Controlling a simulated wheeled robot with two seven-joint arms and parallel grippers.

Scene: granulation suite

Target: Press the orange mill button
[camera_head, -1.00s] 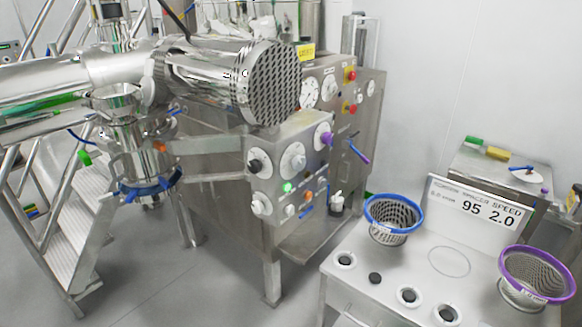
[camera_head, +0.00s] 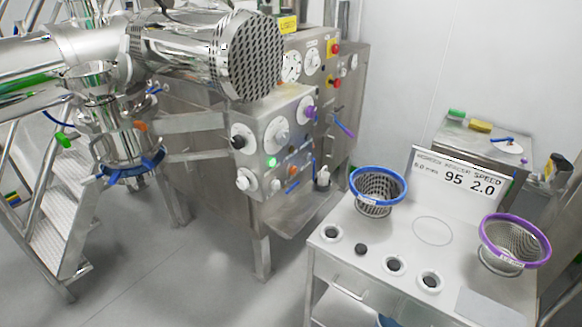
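A small orange button (camera_head: 293,171) sits low on the front panel (camera_head: 262,150) of the steel machine, near the picture's middle. A lit green button (camera_head: 271,162) is to its left, and a blue part (camera_head: 293,187) is just below it. White dials with knobs surround these on the same panel. Another small orange part (camera_head: 141,126) shows on the steel vessel to the left; I cannot tell what it is. Neither of my grippers is in view, and nothing covers the orange button.
A bench (camera_head: 335,262) at the lower right holds a blue-rimmed basket (camera_head: 378,188), a purple-rimmed basket (camera_head: 515,243) and a display sign (camera_head: 460,178). Steel stairs (camera_head: 55,215) stand at left. Grey floor (camera_head: 190,275) is clear in front.

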